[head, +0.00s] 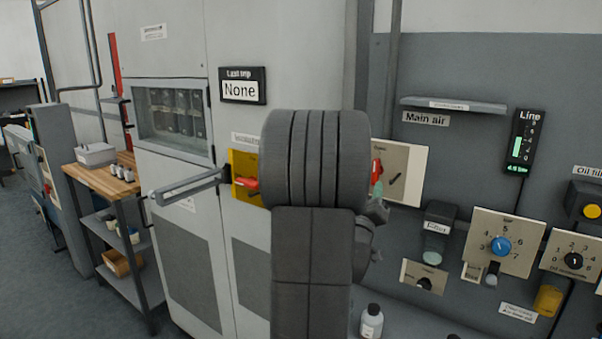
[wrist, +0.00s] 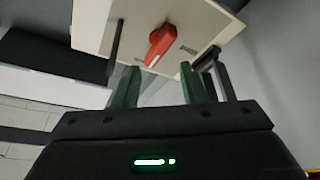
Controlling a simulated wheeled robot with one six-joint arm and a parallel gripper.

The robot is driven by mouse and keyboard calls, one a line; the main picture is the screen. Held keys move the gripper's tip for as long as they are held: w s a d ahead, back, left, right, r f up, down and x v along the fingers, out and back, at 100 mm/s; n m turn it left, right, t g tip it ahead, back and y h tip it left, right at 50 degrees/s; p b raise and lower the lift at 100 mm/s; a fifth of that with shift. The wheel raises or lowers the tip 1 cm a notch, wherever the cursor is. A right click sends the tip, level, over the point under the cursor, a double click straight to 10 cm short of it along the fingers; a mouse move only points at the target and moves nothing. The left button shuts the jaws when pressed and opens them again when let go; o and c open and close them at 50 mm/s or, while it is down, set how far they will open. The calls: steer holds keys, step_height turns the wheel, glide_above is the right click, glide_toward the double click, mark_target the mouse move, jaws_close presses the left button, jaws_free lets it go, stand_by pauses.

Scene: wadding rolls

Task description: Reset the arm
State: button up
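My arm stands large and dark in the middle of the head view, raised in front of the cabinet and wall. My gripper (wrist: 160,72) shows in the wrist view with its two green fingers apart and nothing between them. A red switch knob (wrist: 161,43) on a cream plate (wrist: 92,25) lies just beyond the fingertips, apparently not gripped. In the head view the same red knob (head: 377,170) shows right of my arm, beside a green fingertip. Most of my gripper is hidden behind the arm there.
A grey cabinet (head: 190,255) with a protruding handle (head: 186,187) and a yellow plate with a red switch (head: 246,182) stands left of my arm. A shelf (head: 453,105), a blue dial (head: 501,246) and other controls line the wall at right. A wooden-topped cart (head: 108,178) is at left.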

steer(key=b+v, duration=0.1)
steer(key=v, duration=0.7)
steer(key=shift+f+y, duration=0.2)
steer(key=shift+y, duration=0.2)
steer(key=shift+w+a+g, duration=0.15)
steer(key=shift+g, duration=0.15)
